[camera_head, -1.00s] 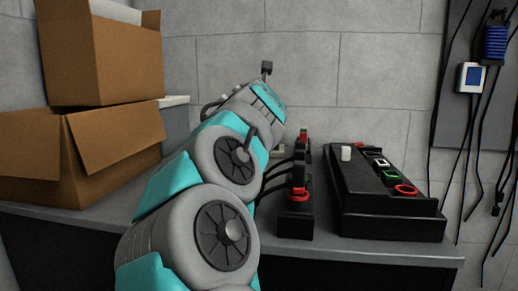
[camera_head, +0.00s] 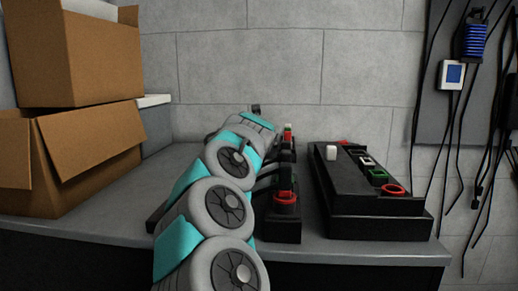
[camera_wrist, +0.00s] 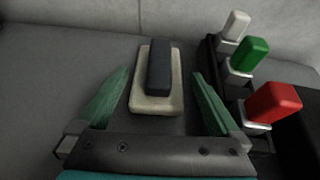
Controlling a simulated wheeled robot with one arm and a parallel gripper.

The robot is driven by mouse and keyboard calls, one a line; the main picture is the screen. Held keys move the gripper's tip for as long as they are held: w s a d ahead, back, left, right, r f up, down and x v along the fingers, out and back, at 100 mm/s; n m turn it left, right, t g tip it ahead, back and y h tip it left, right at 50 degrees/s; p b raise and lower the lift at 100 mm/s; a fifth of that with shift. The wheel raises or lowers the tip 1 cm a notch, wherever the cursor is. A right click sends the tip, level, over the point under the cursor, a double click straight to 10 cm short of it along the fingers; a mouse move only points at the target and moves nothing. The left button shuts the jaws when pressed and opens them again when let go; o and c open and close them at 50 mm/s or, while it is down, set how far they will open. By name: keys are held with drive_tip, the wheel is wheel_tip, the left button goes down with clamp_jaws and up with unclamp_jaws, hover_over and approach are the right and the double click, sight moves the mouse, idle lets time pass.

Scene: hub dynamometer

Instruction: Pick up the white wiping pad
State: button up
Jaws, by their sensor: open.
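The white wiping pad (camera_wrist: 174,104) is a cream rectangular slab with a dark grey block-shaped grip (camera_wrist: 159,68) on top. In the wrist view it lies on the grey bench, ahead of my gripper and roughly centred. My gripper (camera_wrist: 161,73) is open, with one green finger on each side of the pad. Gaps show between both fingers and the pad, and nothing is held. In the head view my arm reaches over the bench, and I cannot make out the pad there.
Close to the right finger stand red (camera_wrist: 273,103), green (camera_wrist: 250,54) and white (camera_wrist: 236,25) knobs on a dark base. The bench (camera_head: 190,150) also holds a black stepped unit (camera_head: 372,205) at right and cardboard boxes (camera_head: 85,150) at left. A wall stands behind.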

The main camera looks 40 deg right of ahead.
drive_tip(key=shift+x, duration=1.5)
drive_tip(key=shift+a, duration=0.1)
drive_tip(key=shift+c, duration=0.2)
drive_tip(key=c, duration=1.1)
drive_tip(key=shift+c, duration=0.2)
